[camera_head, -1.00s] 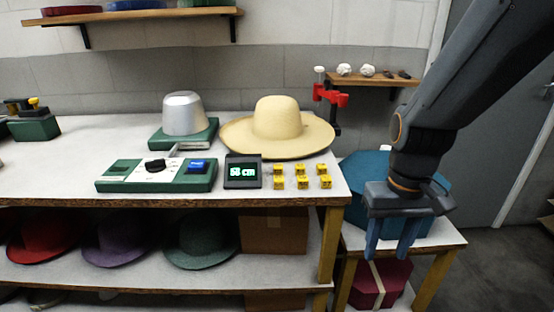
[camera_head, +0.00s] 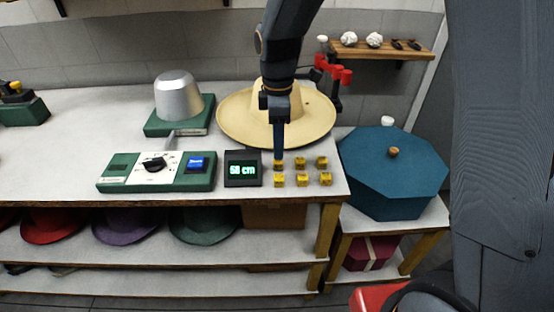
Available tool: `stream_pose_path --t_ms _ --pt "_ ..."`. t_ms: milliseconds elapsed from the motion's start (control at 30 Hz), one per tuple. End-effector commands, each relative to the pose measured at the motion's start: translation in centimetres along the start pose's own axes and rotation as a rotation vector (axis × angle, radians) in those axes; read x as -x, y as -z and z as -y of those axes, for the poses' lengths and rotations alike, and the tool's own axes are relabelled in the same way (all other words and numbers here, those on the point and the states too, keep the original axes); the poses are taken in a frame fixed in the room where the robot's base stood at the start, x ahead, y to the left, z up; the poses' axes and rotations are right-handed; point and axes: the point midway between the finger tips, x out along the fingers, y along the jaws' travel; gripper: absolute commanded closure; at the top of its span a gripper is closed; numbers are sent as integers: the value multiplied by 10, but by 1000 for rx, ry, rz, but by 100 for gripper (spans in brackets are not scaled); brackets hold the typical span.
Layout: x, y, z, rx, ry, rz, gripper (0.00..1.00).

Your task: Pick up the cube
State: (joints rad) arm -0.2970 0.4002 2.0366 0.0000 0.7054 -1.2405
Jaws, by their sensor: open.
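Several small yellow cubes with dark markings stand in two rows at the right front of the white bench; one front cube (camera_head: 302,180) and one back right cube (camera_head: 321,162) show clearly. My gripper (camera_head: 279,158) points down at the back left cube (camera_head: 279,165), its fingertips at or just above that cube. The jaws are seen edge-on, so the gap between the fingers is hidden. I cannot tell whether the fingers touch the cube.
A straw hat (camera_head: 236,118) lies behind the cubes. A black display (camera_head: 243,169) reading 58 cm stands just left of them, beside a green control panel (camera_head: 157,172). A metal hat block (camera_head: 177,97) stands further back. A blue octagonal box (camera_head: 395,175) is to the right.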

Motion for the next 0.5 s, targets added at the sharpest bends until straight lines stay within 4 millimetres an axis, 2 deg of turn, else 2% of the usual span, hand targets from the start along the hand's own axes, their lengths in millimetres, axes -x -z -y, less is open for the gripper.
stream_pose_path --t_ms 500 --pt "-52 1 -1 -1 1 0 56"
